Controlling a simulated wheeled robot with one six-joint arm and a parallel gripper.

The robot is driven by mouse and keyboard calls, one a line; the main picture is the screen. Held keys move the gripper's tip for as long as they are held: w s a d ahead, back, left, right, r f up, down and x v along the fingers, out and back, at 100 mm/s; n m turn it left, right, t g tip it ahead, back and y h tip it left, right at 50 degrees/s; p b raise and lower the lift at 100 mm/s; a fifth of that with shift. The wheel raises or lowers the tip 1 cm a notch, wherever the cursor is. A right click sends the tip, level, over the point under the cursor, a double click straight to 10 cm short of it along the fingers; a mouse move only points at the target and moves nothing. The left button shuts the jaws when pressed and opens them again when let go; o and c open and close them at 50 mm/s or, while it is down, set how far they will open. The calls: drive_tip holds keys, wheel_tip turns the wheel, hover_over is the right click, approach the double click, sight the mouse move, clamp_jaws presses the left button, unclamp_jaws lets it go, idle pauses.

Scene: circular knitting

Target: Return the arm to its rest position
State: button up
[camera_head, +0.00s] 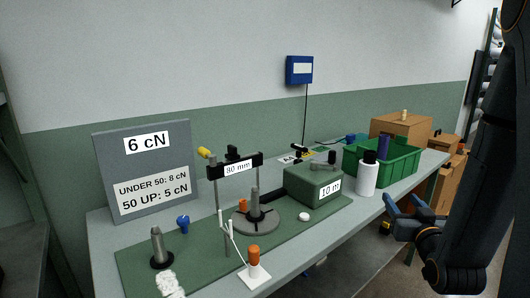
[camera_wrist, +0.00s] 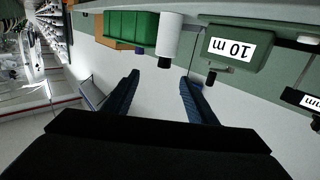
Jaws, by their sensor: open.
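My gripper (camera_head: 398,217) is at the right in the head view, beside the front edge of the grey table (camera_head: 112,248). My dark arm hangs down the right side of that view. In the wrist view my gripper (camera_wrist: 160,85) shows two blue fingers spread apart with nothing between them. The white bottle (camera_head: 367,178) with a black cap stands on the table behind the gripper, apart from it. It also shows in the wrist view (camera_wrist: 169,32).
A green crate (camera_head: 398,165) and cardboard boxes (camera_head: 402,127) stand at the table's right. A green 10 m box (camera_head: 313,185), an 80 mm stand (camera_head: 236,168) and a grey sign (camera_head: 146,170) are farther left. Open floor lies in front of the table.

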drive_tip(key=s+a+f+n+g+y, duration=0.1)
drive_tip(key=s+a+f+g, duration=0.4)
drive_tip(key=a+f+g, duration=0.4)
drive_tip(key=s+a+g, duration=0.4)
drive_tip(key=s, duration=0.4)
drive_tip(key=s+a+g+y, duration=0.1)
drive_tip(key=s+a+g, duration=0.3)
drive_tip(key=s, duration=0.4)
drive_tip(key=shift+a+r+n, duration=0.3)
drive_tip(key=shift+a, duration=0.2)
drive_tip(key=shift+s, duration=0.1)
